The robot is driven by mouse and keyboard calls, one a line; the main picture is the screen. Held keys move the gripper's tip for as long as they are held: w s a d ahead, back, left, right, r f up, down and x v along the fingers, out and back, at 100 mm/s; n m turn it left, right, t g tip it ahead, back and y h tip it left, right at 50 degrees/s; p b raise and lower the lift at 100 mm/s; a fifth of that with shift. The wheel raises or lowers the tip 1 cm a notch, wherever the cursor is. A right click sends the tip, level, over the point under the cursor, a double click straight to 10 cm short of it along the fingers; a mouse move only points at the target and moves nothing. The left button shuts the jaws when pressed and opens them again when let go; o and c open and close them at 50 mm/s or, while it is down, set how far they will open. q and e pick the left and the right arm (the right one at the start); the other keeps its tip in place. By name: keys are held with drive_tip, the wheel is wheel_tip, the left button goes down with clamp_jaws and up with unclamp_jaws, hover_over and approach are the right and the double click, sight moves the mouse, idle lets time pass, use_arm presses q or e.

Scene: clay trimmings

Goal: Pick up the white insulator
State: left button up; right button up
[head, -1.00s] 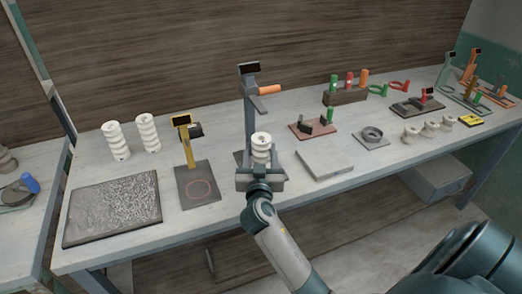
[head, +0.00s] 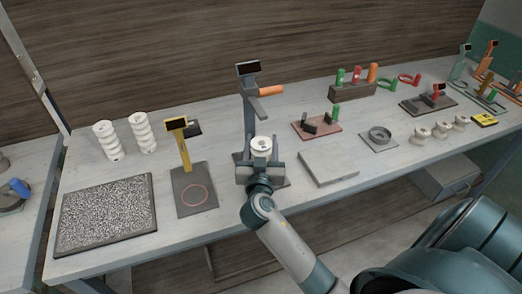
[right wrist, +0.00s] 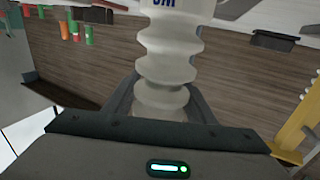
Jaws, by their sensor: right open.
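A white ribbed insulator (head: 261,144) stands upright at the grey test stand (head: 249,100) in the middle of the bench. My right gripper (head: 261,164) is open in front of it, and its jaws reach up on either side of the insulator's lower part. In the right wrist view the insulator (right wrist: 166,55) rises between the two open fingers (right wrist: 160,105), with dark marking near its top edge. The gripper hides its base in the head view. Two more white insulators (head: 107,141) (head: 143,132) stand at the bench's left. My left gripper is not in view.
A yellow stand (head: 182,150) with a red-circled base is left of my gripper, beyond it a speckled mat (head: 106,212). A grey slab (head: 328,167) lies close right.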

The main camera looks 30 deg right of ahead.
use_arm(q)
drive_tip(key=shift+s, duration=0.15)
use_arm(e)
drive_tip(key=shift+s+r, duration=0.1)
drive_tip(key=shift+r, duration=0.05)
drive_tip(key=shift+c, duration=0.6)
drive_tip(key=c, duration=1)
drive_tip(key=shift+c, duration=0.3)
drive_tip(key=shift+o, duration=0.2)
drive_tip(key=shift+r, duration=0.1)
